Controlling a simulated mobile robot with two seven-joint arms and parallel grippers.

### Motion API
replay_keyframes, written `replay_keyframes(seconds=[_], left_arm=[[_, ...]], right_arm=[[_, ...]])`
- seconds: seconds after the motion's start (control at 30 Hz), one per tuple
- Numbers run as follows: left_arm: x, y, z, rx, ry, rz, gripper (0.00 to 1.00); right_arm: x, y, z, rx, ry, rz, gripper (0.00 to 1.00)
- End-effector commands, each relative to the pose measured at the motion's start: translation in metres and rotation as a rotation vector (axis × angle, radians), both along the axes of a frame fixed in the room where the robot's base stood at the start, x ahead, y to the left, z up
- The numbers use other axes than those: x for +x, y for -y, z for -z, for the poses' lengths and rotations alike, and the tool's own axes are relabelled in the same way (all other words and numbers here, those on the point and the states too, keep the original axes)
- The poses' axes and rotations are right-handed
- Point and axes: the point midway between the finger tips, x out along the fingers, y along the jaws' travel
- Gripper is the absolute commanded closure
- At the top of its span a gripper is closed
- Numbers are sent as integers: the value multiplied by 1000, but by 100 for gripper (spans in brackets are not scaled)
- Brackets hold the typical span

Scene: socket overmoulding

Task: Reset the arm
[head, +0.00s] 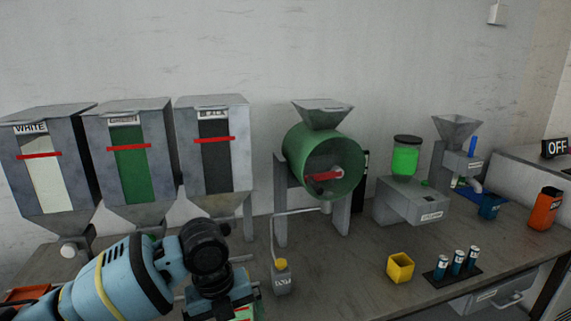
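My light-blue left arm comes in from the lower left and bends down at a black wrist joint in front of the hoppers. Its lower end runs off the bottom edge of the head view, and I see no gripper fingers. Whether it holds anything is hidden. My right arm and gripper are not in view.
Three hoppers, white (47,180), green (131,172) and dark (213,152), stand behind my arm. A green drum mixer (295,150), yellow cup (400,267), rack of blue cylinders (438,276) and orange container (544,208) stand to the right. The bench's front middle (340,285) is clear.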

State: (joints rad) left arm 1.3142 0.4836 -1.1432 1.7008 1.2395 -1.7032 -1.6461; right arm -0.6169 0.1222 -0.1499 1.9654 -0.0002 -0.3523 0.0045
Motion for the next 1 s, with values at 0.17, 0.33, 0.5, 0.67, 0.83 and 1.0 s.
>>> replay_keyframes(seconds=[0.17,0.33,0.5,0.67,0.83,1.0], left_arm=[[-10,28,37,-129,-8,-138,0],[-22,58,76,-297,-30,-350,0],[-36,79,111,-472,-72,-611,0],[-50,86,142,-618,-121,-878,0],[-67,79,174,-750,-170,-1172,0],[-92,58,206,-856,-203,-1469,0]], right_arm=[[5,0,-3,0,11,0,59],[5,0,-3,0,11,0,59],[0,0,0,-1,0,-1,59],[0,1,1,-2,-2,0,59],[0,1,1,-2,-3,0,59],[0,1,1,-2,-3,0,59]])
